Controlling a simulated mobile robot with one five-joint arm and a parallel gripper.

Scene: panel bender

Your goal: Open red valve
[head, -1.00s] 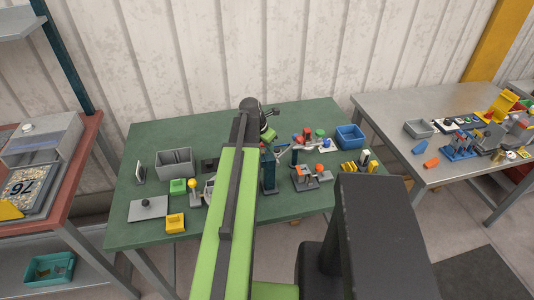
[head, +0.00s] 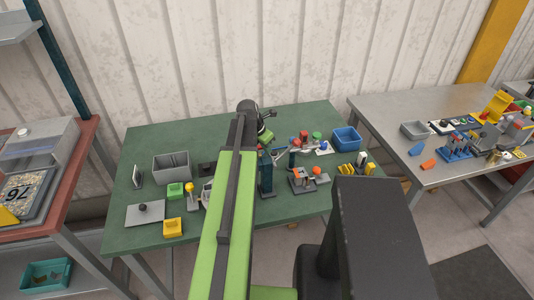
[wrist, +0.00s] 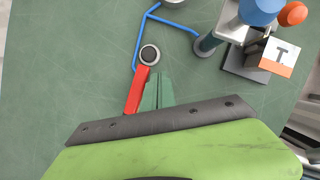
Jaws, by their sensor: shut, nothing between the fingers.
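The red valve handle (wrist: 138,91) shows in the wrist view as a red bar running down and slightly left from a round dark pivot with a pale rim (wrist: 149,56). A bent blue pipe (wrist: 172,20) runs by the pivot. My gripper (wrist: 159,78) has green fingers, shut and empty, just right of the red bar. I cannot tell whether they touch it. The bar's lower end meets the edge of my gripper body. In the head view my gripper end (head: 265,136) is over the green table (head: 225,130), and the red handle cannot be made out.
A blue and orange fixture with a T-marked block (wrist: 277,57) stands upper right in the wrist view. In the head view a blue bin (head: 346,138), a grey box (head: 172,166) and a yellow box (head: 173,228) stand on the table. Its back-left area is clear.

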